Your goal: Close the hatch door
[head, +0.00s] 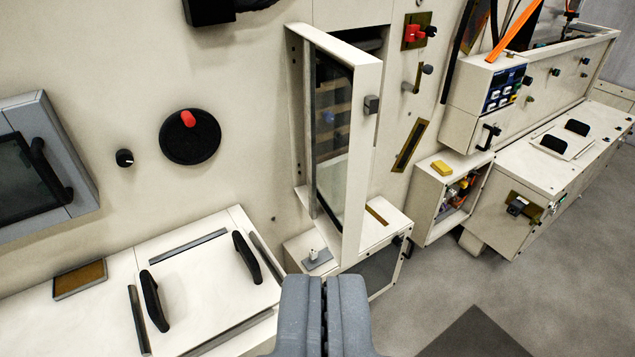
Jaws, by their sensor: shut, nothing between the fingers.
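The hatch door (365,140) is a tall cream frame around a glass pane, in the middle of the head view. It stands open, swung out from the wall, with its hinge side at the left. My gripper (325,283) is shut and empty at the bottom centre. In the picture it is just below the door's lower edge; I cannot tell the depth gap.
A cream box with a grey-edged lid stands below the door. A lid with two black handles (250,258) lies at lower left. A red-handled black dial (190,137) is on the wall at left.

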